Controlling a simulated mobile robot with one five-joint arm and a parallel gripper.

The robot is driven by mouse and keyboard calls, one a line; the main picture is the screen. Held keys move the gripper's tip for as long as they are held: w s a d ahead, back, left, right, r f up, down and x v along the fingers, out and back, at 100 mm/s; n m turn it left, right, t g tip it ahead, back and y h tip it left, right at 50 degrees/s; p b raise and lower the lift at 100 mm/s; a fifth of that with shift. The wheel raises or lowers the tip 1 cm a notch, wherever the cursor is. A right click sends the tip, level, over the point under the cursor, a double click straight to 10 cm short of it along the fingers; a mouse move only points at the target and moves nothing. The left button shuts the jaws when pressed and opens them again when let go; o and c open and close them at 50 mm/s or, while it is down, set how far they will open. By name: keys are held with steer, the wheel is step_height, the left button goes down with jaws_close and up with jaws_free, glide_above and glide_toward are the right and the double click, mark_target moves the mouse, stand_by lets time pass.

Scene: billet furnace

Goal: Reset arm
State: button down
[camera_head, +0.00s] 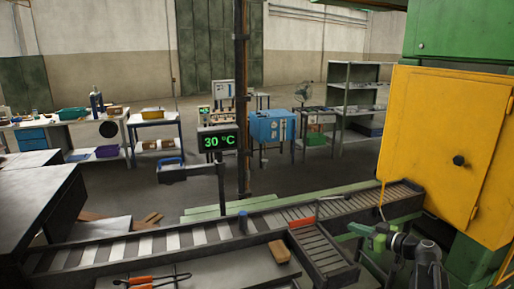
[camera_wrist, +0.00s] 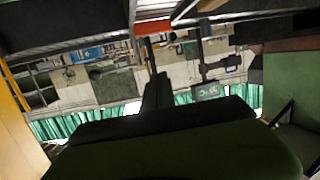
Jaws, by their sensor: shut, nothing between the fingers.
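My gripper (camera_wrist: 153,62) shows in the wrist view as two dark fingers close together, pointing up the picture, with nothing held between them. The wrist view is upside down, and the dark green body of my gripper fills its lower middle. In the head view my arm, green and black, is folded at the lower right, in front of the yellow furnace door (camera_head: 440,150). The gripper's fingertips are too small to make out there.
Orange-handled tongs (camera_head: 150,282) lie at the front. A sign (camera_head: 218,142) reads 30 °C. Benches and shelves (camera_head: 355,95) stand behind open floor.

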steer(key=s+a+f+n+g, duration=0.1)
steer(key=s+a+f+g, duration=0.2)
steer(key=a, duration=0.6)
steer(key=s+a+f+n+g+h, duration=0.1)
steer(key=s+a+f+g, duration=0.1)
steer(key=a+f, duration=0.45)
steer(key=s+a+f+n+g, duration=0.1)
steer(key=s+a+f+g, duration=0.15)
steer(key=a, duration=0.75)
steer(key=s+f+m+g+h, duration=0.3)
steer(key=s+f+h, duration=0.15)
steer(key=s, duration=0.25)
steer(key=s+d+f+m+g+h, duration=0.2)
steer(key=s+d+m+h, duration=0.1)
steer(key=d+m, duration=0.4)
steer(key=shift+s+d, duration=0.35)
steer(key=shift+h, duration=0.25)
